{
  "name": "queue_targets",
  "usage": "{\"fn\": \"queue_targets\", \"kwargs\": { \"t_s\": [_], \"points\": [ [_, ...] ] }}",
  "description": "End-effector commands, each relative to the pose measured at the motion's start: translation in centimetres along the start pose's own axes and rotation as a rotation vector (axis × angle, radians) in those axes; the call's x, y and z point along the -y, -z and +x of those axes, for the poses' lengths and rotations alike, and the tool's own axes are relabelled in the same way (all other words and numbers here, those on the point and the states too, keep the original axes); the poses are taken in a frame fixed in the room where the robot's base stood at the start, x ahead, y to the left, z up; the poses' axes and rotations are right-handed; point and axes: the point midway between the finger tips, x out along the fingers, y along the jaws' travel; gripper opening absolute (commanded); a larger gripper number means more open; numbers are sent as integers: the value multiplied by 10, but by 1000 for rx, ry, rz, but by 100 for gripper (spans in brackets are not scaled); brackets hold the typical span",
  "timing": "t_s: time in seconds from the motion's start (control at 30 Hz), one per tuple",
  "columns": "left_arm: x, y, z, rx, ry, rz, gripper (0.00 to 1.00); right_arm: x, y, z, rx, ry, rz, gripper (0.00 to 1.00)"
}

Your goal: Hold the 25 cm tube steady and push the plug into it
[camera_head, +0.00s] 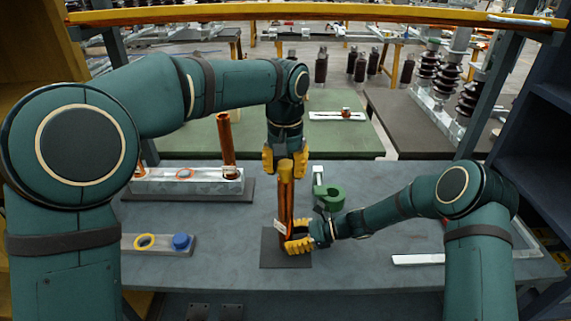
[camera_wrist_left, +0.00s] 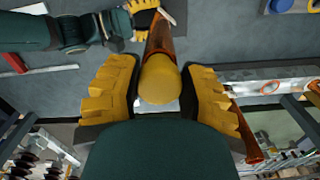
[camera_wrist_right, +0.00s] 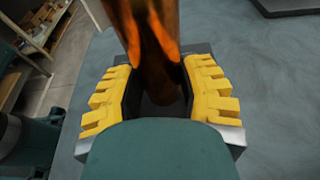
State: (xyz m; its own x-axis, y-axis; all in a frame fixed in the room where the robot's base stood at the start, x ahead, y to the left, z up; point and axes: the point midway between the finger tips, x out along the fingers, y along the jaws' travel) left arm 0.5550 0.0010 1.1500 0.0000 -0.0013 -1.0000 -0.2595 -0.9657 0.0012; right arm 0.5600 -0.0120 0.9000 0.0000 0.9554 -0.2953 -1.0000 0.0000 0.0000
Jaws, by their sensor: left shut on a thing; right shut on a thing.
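The brown, glossy tube (camera_head: 286,205) stands upright on a dark square mat (camera_head: 272,258) near the middle of the table. My right gripper (camera_head: 298,243) is shut on the tube's lower part; the tube also fills the middle of the right wrist view (camera_wrist_right: 150,50). The yellow plug (camera_head: 286,170) is at the tube's top, in line with it. My left gripper (camera_head: 285,160) points down over it, its fingers on either side. In the left wrist view the plug's rounded yellow end (camera_wrist_left: 159,79) sits between the fingers. How deep the plug sits is hidden.
A grey fixture (camera_head: 185,184) with another brown tube (camera_head: 226,145) stands at the left. A tray (camera_head: 160,244) holds a yellow ring (camera_head: 145,241) and a blue cap (camera_head: 181,241). A green clamp (camera_head: 329,196) stands just right of the tube. A white strip (camera_head: 418,259) lies at the right.

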Motion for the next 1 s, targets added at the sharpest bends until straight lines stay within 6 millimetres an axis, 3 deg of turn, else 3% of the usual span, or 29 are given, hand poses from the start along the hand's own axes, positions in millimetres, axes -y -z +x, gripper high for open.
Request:
{"fn": "queue_targets", "kwargs": {
  "t_s": [0.87,0.9,0.97,1.0],
  "points": [
    [0,0,20,0,0,-1,17,0,0,0,0,-1,1,21],
    [0,0,20,0,0,-1,54,0,0,0,0,-1,1,21],
    [0,0,20,0,0,-1,72,0,0,0,-1,-1,1,21],
    [0,0,20,0,0,-1,72,0,0,0,0,-1,1,21]
  ]
}}
